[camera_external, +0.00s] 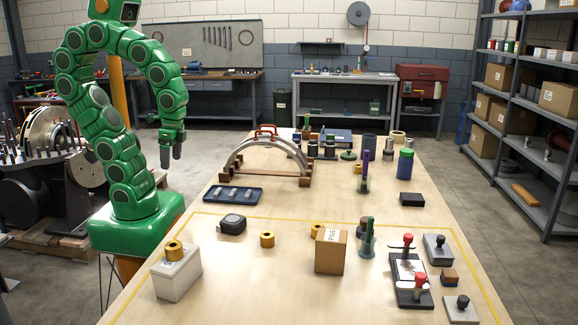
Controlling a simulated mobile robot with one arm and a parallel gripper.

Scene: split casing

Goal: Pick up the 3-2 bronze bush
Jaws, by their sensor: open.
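Several bronze-coloured bushes are in view, and their markings are too small to tell which is 3-2. One bush (174,250) sits on top of a pale block at the front left. Another bush (267,239) stands on the bare table to its right. A third bush (317,230) is partly hidden behind a cardboard box. A further small yellowish bush (358,168) is farther back, near the arched casing. My gripper (171,160) is open and empty, pointing down beyond the table's left edge, well apart from all the bushes.
The pale block (177,275), a tape measure (232,224), and the cardboard box (331,252) stand near the front. Red-handled clamps (410,270) are at right. Bare table (240,285) surrounds the middle bush.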

